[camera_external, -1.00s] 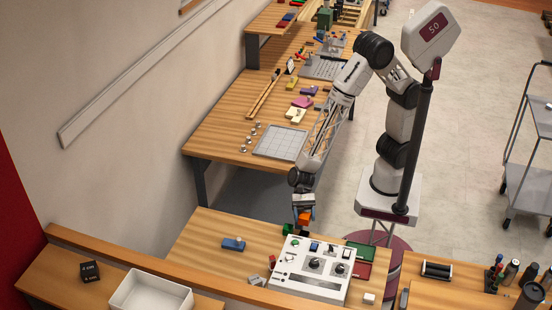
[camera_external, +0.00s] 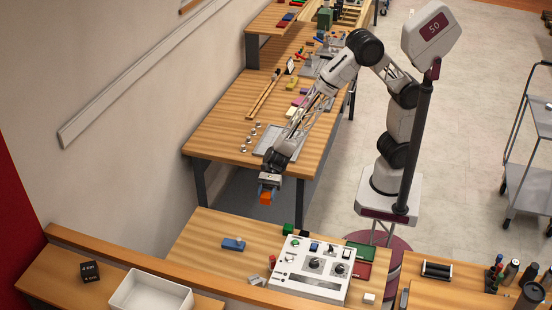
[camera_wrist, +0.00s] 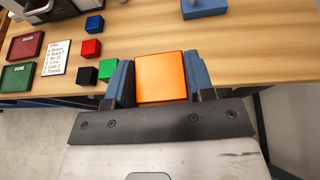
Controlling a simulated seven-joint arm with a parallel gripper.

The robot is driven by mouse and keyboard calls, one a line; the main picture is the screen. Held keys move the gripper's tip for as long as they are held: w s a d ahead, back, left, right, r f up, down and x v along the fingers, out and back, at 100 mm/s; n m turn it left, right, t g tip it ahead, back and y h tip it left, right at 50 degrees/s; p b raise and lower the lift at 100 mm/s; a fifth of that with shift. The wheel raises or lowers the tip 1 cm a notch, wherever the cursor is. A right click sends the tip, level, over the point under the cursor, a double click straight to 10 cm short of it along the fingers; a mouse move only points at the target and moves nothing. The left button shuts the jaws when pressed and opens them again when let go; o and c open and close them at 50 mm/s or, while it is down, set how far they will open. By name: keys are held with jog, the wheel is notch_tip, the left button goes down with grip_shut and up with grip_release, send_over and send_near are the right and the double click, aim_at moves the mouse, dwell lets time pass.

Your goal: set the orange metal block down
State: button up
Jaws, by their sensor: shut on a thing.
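The orange metal block (camera_external: 266,198) is between the blue-padded fingers of my gripper (camera_external: 268,188), which is shut on it. In the external view my gripper holds it in the air, over or near the far edge of the front workbench (camera_external: 205,228). In the wrist view the orange block (camera_wrist: 162,77) fills the space between the fingers, and the wooden bench top (camera_wrist: 235,50) lies beyond it.
Green (camera_external: 360,251) and red trays lie right of the panel. Bare wood surrounds the blue block.

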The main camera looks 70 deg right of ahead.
jog(key=w+d+f+t, duration=0.1)
jog(key=w+f, duration=0.2)
jog(key=f, duration=0.2)
jog(key=shift+w+d+m, duration=0.4)
jog(key=shift+d+r, duration=0.1)
jog(key=shift+d, duration=0.05)
dwell(0.4)
jog(key=shift+w, duration=0.1)
dwell(0.4)
send_over(227, 223)
jog(key=shift+f, duration=0.75)
jog(key=shift+d, duration=0.1)
jog(key=shift+f, duration=1.75)
jog(key=shift+f, duration=0.15)
